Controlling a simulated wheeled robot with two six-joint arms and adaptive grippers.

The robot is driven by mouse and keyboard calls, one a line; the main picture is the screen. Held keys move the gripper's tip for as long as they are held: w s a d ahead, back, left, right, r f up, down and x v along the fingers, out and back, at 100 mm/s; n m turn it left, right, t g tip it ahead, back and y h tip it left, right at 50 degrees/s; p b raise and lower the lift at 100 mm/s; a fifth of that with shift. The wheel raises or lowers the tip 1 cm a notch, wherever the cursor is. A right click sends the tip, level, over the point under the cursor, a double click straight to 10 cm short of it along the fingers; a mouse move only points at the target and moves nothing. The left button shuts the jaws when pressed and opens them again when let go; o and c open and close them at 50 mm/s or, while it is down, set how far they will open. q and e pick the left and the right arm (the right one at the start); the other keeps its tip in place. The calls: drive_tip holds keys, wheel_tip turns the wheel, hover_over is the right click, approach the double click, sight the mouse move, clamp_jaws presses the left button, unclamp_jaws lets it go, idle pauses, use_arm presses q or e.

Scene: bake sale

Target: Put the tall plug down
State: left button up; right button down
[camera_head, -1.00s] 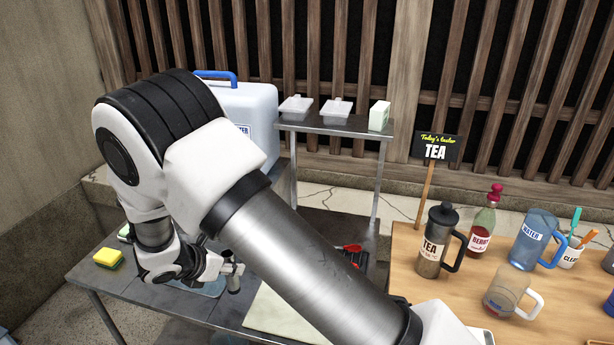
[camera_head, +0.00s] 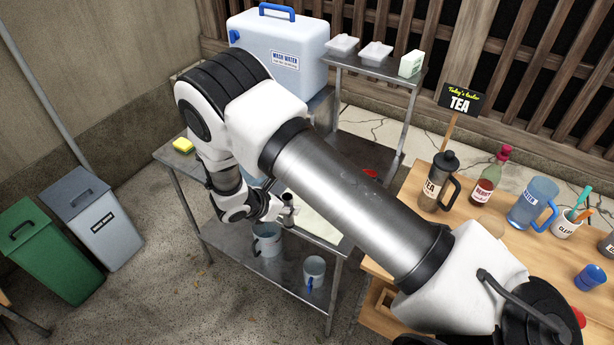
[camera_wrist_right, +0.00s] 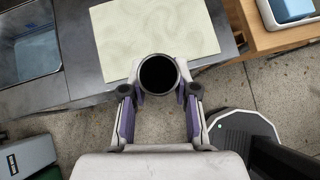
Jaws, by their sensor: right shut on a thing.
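The tall plug is a metal cylinder (camera_head: 289,212) with a dark round top, held upright by my right gripper (camera_head: 284,213). In the right wrist view the plug's dark top (camera_wrist_right: 158,75) sits between the two fingers of the right gripper (camera_wrist_right: 159,93), which are shut on it. The plug appears over the front edge of the metal wash table, overlapping the pale mat (camera_wrist_right: 150,25). How high its bottom is cannot be told. My left gripper is not in view.
The pale mat (camera_head: 320,224) lies on the wash table; the basin (camera_wrist_right: 30,55) is left of it. A yellow sponge (camera_head: 183,145) is at the table's left end. Mugs (camera_head: 268,240) stand on the lower shelf. Bins (camera_head: 96,215) stand left. The wooden tea table (camera_head: 410,235) is at right.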

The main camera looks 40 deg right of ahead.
drive_tip(key=w+d+f+b, duration=0.1)
drive_tip(key=w+d, duration=0.2)
drive_tip(key=w+d+f+b, duration=0.1)
drive_tip(key=w+d+f, duration=0.1)
drive_tip(key=w+d+f+b, duration=0.1)
drive_tip(key=w+d, duration=0.2)
drive_tip(key=shift+w+d+f+b, duration=0.2)
drive_tip(key=shift+w+d+b, duration=0.1)
drive_tip(key=shift+w+d+f, duration=0.1)
drive_tip(key=shift+w, duration=0.05)
drive_tip(key=shift+f, duration=0.15)
drive_tip(key=c, duration=1)
unclamp_jaws()
drive_tip(key=shift+o, duration=0.6)
drive_tip(key=shift+r, duration=0.2)
